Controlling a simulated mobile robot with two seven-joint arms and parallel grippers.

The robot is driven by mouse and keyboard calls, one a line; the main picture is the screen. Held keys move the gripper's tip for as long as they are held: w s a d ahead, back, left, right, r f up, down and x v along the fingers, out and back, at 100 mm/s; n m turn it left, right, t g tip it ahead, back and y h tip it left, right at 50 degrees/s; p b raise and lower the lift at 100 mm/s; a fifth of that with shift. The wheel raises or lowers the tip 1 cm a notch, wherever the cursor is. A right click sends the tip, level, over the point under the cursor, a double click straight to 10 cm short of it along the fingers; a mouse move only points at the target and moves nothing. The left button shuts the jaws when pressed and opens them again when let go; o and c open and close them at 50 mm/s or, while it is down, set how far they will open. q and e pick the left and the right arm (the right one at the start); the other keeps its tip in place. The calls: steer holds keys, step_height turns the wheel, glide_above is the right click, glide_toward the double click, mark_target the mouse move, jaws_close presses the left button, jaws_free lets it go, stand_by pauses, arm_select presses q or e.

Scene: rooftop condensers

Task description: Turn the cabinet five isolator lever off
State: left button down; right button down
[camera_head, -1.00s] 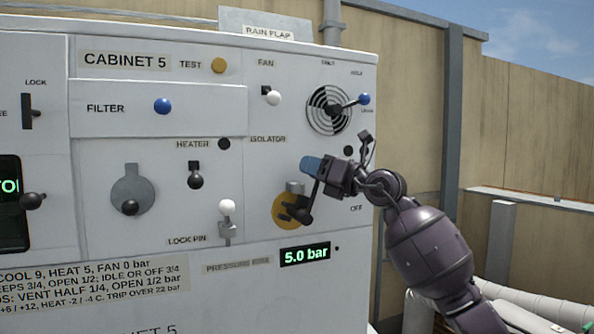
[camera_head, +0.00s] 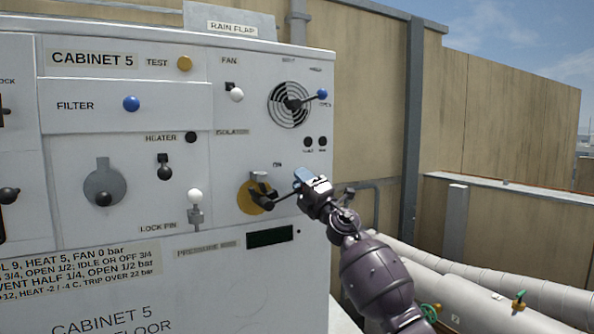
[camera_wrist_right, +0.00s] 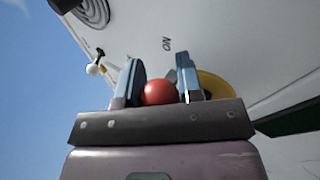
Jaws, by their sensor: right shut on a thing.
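Cabinet 5 (camera_head: 110,215) is a white panel at the left of the head view. Its isolator has a yellow disc (camera_head: 246,207) and a black hub (camera_head: 261,197). The isolator lever (camera_head: 286,193) points right and slightly up from the hub into my right gripper (camera_head: 305,182). In the right wrist view, the lever's red ball knob (camera_wrist_right: 158,92) sits between the two fingers of my right gripper (camera_wrist_right: 160,85), which is shut on it. The ON label (camera_head: 277,165) shows above the lever. The OFF label is hidden by my gripper. My left gripper is out of view.
The pressure display (camera_head: 270,237) below the isolator is dark. A white lock pin knob (camera_head: 195,196), heater lever (camera_head: 164,171) and fan knob (camera_head: 236,94) are nearby. Pipes (camera_head: 450,285) run at the lower right.

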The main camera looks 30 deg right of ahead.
steer(key=shift+d+f+m+t+h+b, duration=0.2)
steer(key=shift+f+m+h, duration=0.4)
steer(key=shift+m+h, duration=0.45)
steer(key=shift+d+f+m+t+h, duration=0.2)
steer(key=shift+f+m+h, duration=0.45)
steer(key=shift+m, duration=0.7)
steer(key=shift+d+f+m+t+h+b, duration=0.1)
steer(key=shift+f+m+t+h, duration=0.2)
steer(key=shift+f+m+h, duration=0.65)
steer(key=shift+r+m, duration=0.25)
steer(key=shift+m, duration=0.1)
steer(key=c, duration=0.8)
jaws_free()
steer(key=v, duration=1)
steer(key=shift+s+f+b, duration=0.15)
steer(key=shift+s+b, duration=0.15)
steer(key=shift+s, duration=0.05)
